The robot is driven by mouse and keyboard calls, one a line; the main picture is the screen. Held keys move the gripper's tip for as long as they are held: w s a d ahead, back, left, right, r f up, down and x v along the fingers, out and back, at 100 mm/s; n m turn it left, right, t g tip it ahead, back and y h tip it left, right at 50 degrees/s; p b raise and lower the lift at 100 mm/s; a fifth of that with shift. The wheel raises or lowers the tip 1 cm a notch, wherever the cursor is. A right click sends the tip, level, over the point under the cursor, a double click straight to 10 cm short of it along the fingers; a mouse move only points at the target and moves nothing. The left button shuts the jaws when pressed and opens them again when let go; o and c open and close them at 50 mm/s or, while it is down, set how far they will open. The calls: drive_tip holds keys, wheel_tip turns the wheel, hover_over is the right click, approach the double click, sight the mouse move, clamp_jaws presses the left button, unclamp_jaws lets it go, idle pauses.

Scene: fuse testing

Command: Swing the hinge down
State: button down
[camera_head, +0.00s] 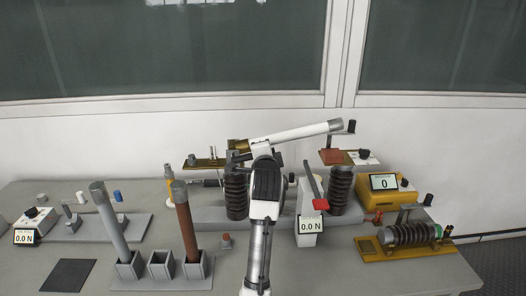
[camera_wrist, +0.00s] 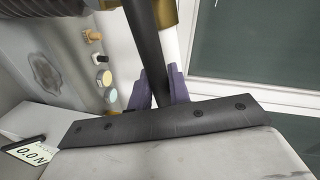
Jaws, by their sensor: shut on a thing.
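The hinge end (camera_head: 238,146) is a brass and dark fitting on top of the left ribbed brown insulator (camera_head: 236,195). A white fuse tube (camera_head: 300,132) with a grey cap reaches from it up to the right, slightly tilted, its free end above the right insulator (camera_head: 340,190). My gripper (camera_wrist: 160,98) has its purple fingers on both sides of a dark bar (camera_wrist: 147,45) of the hinge part. The white tube (camera_wrist: 171,50) and a brass collar show beside the bar. In the head view my wrist hides the fingertips and their contact.
A grey tube (camera_head: 108,225) and a brown tube (camera_head: 186,225) stand in holders at the left front. A yellow meter (camera_head: 388,187) and a ribbed part on a yellow base (camera_head: 410,236) are at the right. A force display (camera_head: 309,228) stands right of my arm. The wall is close behind.

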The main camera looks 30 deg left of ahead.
drive_tip(key=shift+w+d+f+m+y+b, duration=0.15)
drive_tip(key=shift+f+m+y+b, duration=0.2)
drive_tip(key=shift+f+m, duration=0.8)
drive_tip(key=shift+f+g, duration=0.1)
drive_tip(key=shift+g, duration=0.2)
drive_tip(key=c, duration=1.4)
unclamp_jaws()
drive_tip(key=shift+o, duration=0.2)
drive_tip(key=b+v, duration=0.1)
drive_tip(key=v, duration=1.3)
drive_tip(key=shift+b, duration=0.35)
